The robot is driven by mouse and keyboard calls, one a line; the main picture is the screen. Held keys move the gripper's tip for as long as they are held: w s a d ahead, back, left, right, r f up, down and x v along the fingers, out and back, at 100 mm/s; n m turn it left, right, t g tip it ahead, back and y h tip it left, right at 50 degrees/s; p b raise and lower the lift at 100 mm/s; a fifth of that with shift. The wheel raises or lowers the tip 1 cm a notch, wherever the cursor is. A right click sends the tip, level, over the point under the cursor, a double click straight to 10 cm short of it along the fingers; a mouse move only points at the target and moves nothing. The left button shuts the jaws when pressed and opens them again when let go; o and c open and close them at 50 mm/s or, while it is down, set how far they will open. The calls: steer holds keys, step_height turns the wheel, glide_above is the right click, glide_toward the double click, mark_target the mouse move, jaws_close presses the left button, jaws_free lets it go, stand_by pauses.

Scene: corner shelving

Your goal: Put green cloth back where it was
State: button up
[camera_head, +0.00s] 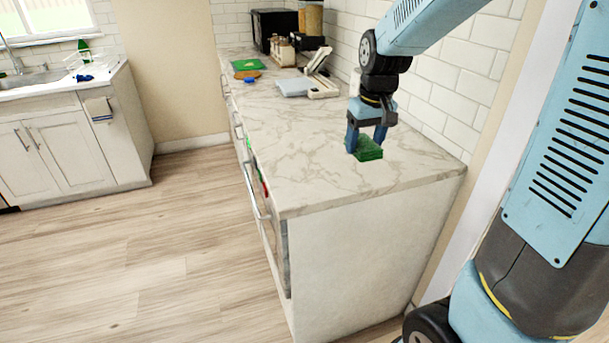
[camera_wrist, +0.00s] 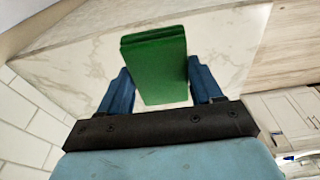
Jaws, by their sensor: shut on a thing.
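The green cloth (camera_head: 367,148) is a folded, block-like green piece at the near end of the marble counter (camera_head: 310,180). My gripper (camera_head: 367,146) points down over the counter with its blue fingers on either side of the cloth. In the wrist view the cloth (camera_wrist: 158,70) sits between the two blue fingers of my gripper (camera_wrist: 160,88), shut on it. The cloth is at or just above the counter top; I cannot tell whether it touches.
Farther along the counter lie a white device (camera_head: 308,87), a green board (camera_head: 248,64) and a brown board (camera_head: 248,75). Jars (camera_head: 283,50) and a black appliance (camera_head: 274,28) stand at the back. A tiled wall (camera_head: 455,65) runs along the right. The counter's middle is clear.

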steer(key=w+a+f, duration=0.3)
steer(key=a+f, duration=0.1)
steer(key=a, duration=0.4)
glide_above(307, 182)
steer(key=f, duration=0.5)
steer(key=shift+s+d, duration=0.35)
steer(key=shift+d, duration=0.05)
steer(key=shift+w+a+f, duration=0.15)
steer(key=shift+a+f, duration=0.2)
steer(key=shift+f, duration=0.2)
step_height(307, 182, down, 3)
steer(key=shift+r, duration=0.15)
steer(key=o, duration=1.1)
steer(key=shift+o, duration=0.2)
